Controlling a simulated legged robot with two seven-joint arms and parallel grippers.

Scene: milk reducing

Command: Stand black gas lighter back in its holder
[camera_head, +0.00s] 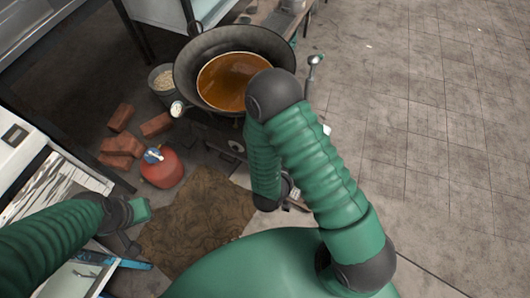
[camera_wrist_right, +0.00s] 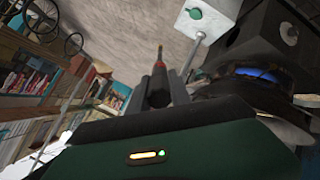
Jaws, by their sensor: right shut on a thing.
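In the right wrist view my right gripper (camera_wrist_right: 160,88) is shut on a slim thing with a red and yellow tip (camera_wrist_right: 159,58), which sticks out beyond the fingers. It is likely the black gas lighter; its body is mostly hidden between the fingers. In the head view my right arm covers most of that gripper and what it holds. I cannot make out the lighter's holder in either view. My left gripper (camera_head: 138,222) is at the lower left, beside the brown mat; whether its jaws are open is unclear.
A large dark wok (camera_head: 190,68) with orange-brown liquid stands beyond my right arm. A red gas canister (camera_head: 161,171), bricks (camera_head: 121,145) and a brown mat (camera_head: 205,215) lie left. A blue flame (camera_wrist_right: 258,75) burns near the right gripper. The tiled floor (camera_head: 430,110) at right is clear.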

